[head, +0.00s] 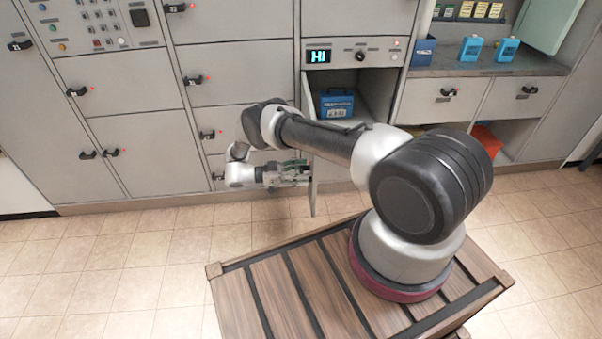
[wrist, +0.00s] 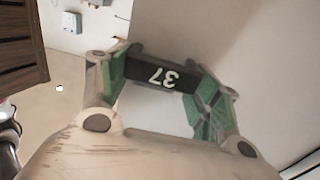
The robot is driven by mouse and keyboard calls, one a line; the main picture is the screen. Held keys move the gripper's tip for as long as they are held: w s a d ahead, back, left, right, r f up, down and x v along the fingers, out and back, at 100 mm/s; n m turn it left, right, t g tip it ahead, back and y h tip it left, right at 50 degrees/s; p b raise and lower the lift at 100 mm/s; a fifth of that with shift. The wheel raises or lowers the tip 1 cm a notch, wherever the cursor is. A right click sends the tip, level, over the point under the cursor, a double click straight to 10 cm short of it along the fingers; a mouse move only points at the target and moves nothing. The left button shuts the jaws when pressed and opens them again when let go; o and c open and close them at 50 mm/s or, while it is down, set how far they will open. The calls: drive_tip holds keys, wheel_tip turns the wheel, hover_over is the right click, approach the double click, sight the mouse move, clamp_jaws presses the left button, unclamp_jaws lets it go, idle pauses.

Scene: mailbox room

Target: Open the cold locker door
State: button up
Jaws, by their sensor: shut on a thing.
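The cold locker door (head: 313,195) stands swung out from the cabinet and shows nearly edge-on in the head view. Its pale face (wrist: 240,35) fills much of the wrist view. My gripper (head: 300,173) is at the door, low in front of the lockers. In the wrist view its green-padded fingers are shut on the black handle (wrist: 150,73) marked 37. The locker compartment (head: 376,100) is open under a panel with a lit display (head: 318,57). A blue box (head: 336,103) stands inside. My arm hides the compartment's lower part.
Closed grey locker doors (head: 125,83) with black handles line the wall to the left. A counter (head: 490,62) with blue containers and drawers stands to the right. Tiled floor (head: 130,250) is clear at the left.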

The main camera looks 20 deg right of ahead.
drive_tip(key=o, duration=1.5)
wheel_tip(320, 180, up, 10)
drive_tip(key=shift+r, duration=0.1)
